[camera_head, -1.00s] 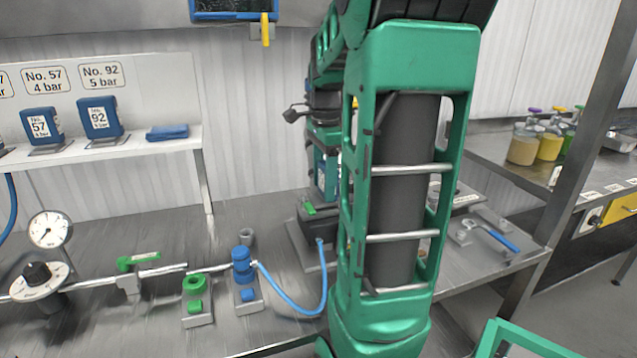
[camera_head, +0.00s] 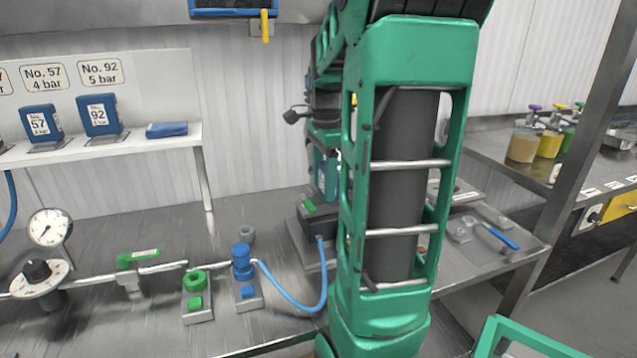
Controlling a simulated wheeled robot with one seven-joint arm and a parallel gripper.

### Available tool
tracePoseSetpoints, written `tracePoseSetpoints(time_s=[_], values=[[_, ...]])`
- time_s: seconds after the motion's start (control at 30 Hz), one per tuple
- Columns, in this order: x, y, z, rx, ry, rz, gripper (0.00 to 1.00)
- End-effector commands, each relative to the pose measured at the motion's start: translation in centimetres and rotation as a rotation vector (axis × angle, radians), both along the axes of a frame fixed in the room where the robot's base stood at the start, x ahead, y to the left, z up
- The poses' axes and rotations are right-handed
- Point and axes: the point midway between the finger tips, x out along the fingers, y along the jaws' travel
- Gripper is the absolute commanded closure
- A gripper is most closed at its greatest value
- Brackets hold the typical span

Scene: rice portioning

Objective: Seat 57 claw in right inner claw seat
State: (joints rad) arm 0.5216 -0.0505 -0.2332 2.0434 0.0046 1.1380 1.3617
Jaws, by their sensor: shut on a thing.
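The No. 57 unit (camera_head: 41,123), a blue block with a white label, stands on the wall shelf under the "No. 57 4 bar" sign. The No. 92 unit (camera_head: 100,117) stands to its right. My green arm fills the middle of the view and hides my gripper, what it holds and most of the spot behind it. I cannot tell the 57 claw or the right inner claw seat apart here.
A blue hose (camera_head: 295,308) runs from the blue fitting (camera_head: 243,262) to the dark base. A green ring fitting (camera_head: 195,282), a gauge (camera_head: 49,228) and a green-handled valve (camera_head: 138,258) stand on the steel bench at left. A blue-handled tool (camera_head: 500,237) lies at right.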

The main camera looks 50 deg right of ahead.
Motion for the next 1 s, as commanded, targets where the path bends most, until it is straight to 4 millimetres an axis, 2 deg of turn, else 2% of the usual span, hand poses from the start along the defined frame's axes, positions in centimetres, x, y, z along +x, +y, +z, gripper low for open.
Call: tracePoseSetpoints(time_s=[0.37, 0.4, 0.5, 0.7, 0.8, 1.0], values=[[0.02, -0.02, -0.11, -0.001, -0.001, 0.0, 0.85], [0.01, -0.02, -0.11, -0.001, -0.001, 0.0, 0.43], [0.02, -0.01, -0.12, -0.001, -0.001, 0.0, 0.24], [0.01, 0.0, -0.14, 0.0, 0.0, 0.001, 0.24], [-0.01, 0.03, -0.19, 0.001, 0.001, 0.001, 0.05], [0.0, 0.01, -0.17, 0.001, 0.001, 0.001, 0.05]])
